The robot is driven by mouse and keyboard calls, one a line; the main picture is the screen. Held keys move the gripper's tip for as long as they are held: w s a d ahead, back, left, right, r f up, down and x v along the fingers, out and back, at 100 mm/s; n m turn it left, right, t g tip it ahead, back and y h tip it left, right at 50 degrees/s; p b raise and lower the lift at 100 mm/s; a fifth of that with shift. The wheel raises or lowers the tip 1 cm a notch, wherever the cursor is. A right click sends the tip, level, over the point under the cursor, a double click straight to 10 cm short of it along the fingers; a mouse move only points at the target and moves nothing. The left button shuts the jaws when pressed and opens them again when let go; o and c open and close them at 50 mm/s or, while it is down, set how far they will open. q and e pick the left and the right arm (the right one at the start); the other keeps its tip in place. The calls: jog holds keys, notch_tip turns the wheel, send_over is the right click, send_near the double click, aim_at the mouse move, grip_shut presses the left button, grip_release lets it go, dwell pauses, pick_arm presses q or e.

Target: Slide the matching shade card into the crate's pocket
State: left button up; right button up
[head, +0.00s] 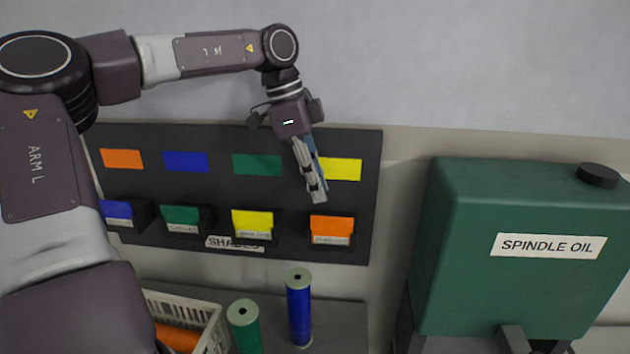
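My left gripper (318,196) hangs in front of the dark shade board (365,200), fingers pointing down above the orange card. The fingers overlap from here, so I cannot tell their opening; a thin blue strip along them is unclear. The orange card (331,225) stands in the rightmost pocket of the lower row. The yellow card (252,221), green card (181,214) and blue card (117,209) stand in the pockets to its left. The pale crate (215,325) is at the lower left, partly behind my arm, with an orange bobbin (177,338) inside. Its pocket is not visible. My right gripper is out of view.
Orange, blue, green and yellow patches line the board's upper row. A green bobbin (244,325) and a blue bobbin (299,308) stand right of the crate. A large green spindle oil tank (470,290) is at the right. Bare shelf (343,325) shows between.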

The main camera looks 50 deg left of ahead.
aim_at(329, 217)
pick_arm(q)
jog(key=b+x, duration=0.1)
jog(key=x, duration=0.2)
jog(key=b+x, duration=0.2)
jog(key=x, duration=0.1)
jog(key=shift+w+a+f+b, duration=0.1)
jog(key=shift+w+a+b, duration=0.1)
jog(key=shift+b, duration=0.1)
jog(key=shift+w+d+f+b, duration=0.1)
jog(key=shift+d+f+b, duration=0.25)
jog(key=shift+f, duration=0.3)
jog(key=shift+a, duration=0.1)
jog(key=c, duration=0.5)
grip_shut()
jog(key=shift+r, duration=0.15)
notch_tip(329, 217, up, 7)
jog(key=p, duration=0.5)
jog(key=shift+r+p, duration=0.2)
jog(key=shift+p, duration=0.15)
